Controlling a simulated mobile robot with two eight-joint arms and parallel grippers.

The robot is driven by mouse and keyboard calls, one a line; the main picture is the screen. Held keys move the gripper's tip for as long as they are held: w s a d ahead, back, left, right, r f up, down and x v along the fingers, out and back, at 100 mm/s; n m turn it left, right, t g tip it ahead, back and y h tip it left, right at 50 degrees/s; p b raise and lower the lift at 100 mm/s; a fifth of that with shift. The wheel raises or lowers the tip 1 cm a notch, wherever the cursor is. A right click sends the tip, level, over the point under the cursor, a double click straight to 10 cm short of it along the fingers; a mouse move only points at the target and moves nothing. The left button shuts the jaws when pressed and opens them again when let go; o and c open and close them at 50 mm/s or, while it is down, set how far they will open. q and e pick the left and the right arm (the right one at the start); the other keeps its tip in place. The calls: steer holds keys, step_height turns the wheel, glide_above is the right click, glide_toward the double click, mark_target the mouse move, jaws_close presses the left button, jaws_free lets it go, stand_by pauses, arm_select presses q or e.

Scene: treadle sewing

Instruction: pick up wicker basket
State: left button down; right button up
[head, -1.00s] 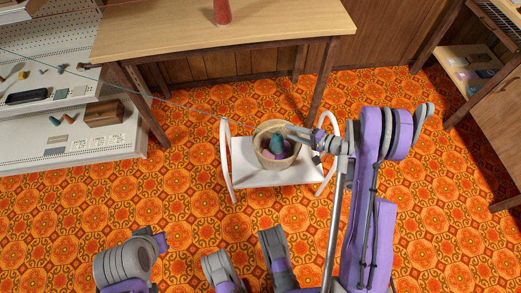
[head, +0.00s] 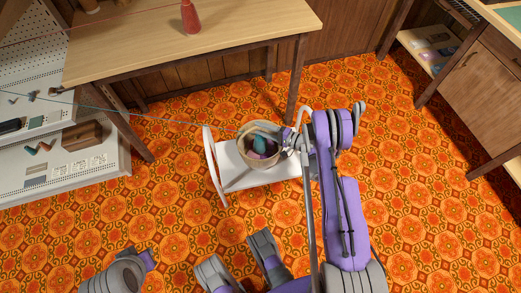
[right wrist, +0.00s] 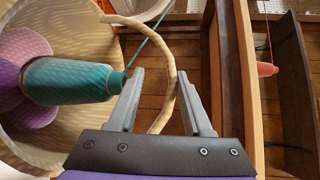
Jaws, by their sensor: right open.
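The wicker basket (head: 243,158) stands on a white seat-like stand between curved white side rails. A teal thread spool (head: 264,142) and purple-pink spools lie in it. The basket shows large at the left of the right wrist view (right wrist: 90,22), with the teal spool (right wrist: 70,80) and purple spool (right wrist: 35,110) inside. My right gripper (right wrist: 161,75) is open at the basket's right side. The basket's pale curved handle (right wrist: 166,52) runs between its fingers, with gaps visible beside it. In the head view, my right arm hides part of the stand. My left gripper is not seen.
The white stand (head: 268,175) sits on the orange patterned floor. A wooden table (head: 190,45) with a red cone spool (head: 190,17) is behind it. White shelves (head: 60,165) are at left, a wooden cabinet (head: 490,90) at right. A thin teal thread stretches leftward from the basket.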

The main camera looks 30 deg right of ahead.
steer(key=x, duration=0.4)
steer(key=shift+w+d, duration=0.15)
steer(key=shift+d, duration=0.1)
jaws_close()
stand_by(1.1)
